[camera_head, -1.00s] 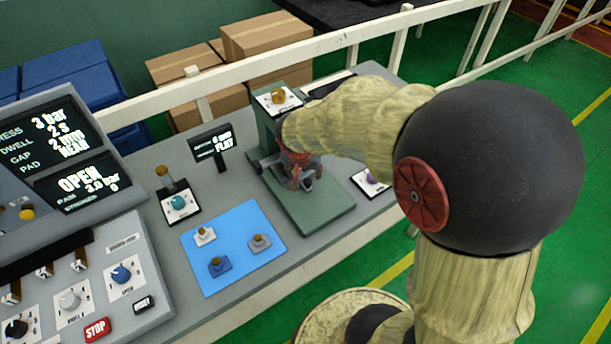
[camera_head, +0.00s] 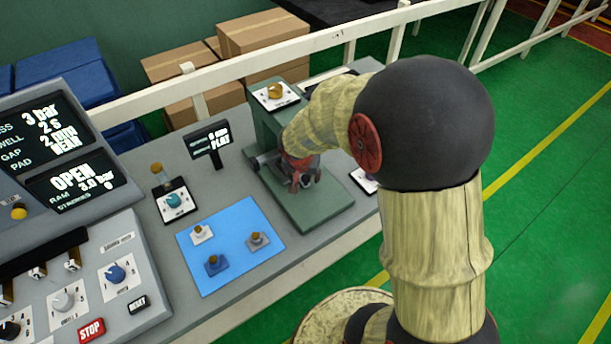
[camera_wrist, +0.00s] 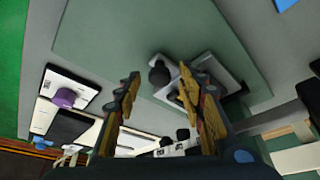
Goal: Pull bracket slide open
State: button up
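The green press stand (camera_head: 325,203) is on the bench at centre right in the head view, with my gripper (camera_head: 300,183) low over its base. In the wrist view my gripper (camera_wrist: 160,74) is open, its two fingers well apart. A round black knob (camera_wrist: 158,76) shows between the fingertips, beside the right finger; I cannot tell whether they touch. A pale metal bracket slide (camera_wrist: 222,75) lies on the green base plate (camera_wrist: 110,35), partly hidden behind the right finger. In the head view my arm and gripper hide most of the slide.
A blue mat (camera_head: 225,268) with several small knobbed pieces lies left of the stand. A small display (camera_head: 209,141) reading FLAT stands behind it. The control console (camera_head: 95,285) is at the left. A purple knob (camera_wrist: 64,98) sits beside the base plate.

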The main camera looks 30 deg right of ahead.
jog(key=shift+c, duration=1.3)
jog(key=c, duration=0.7)
grip_shut()
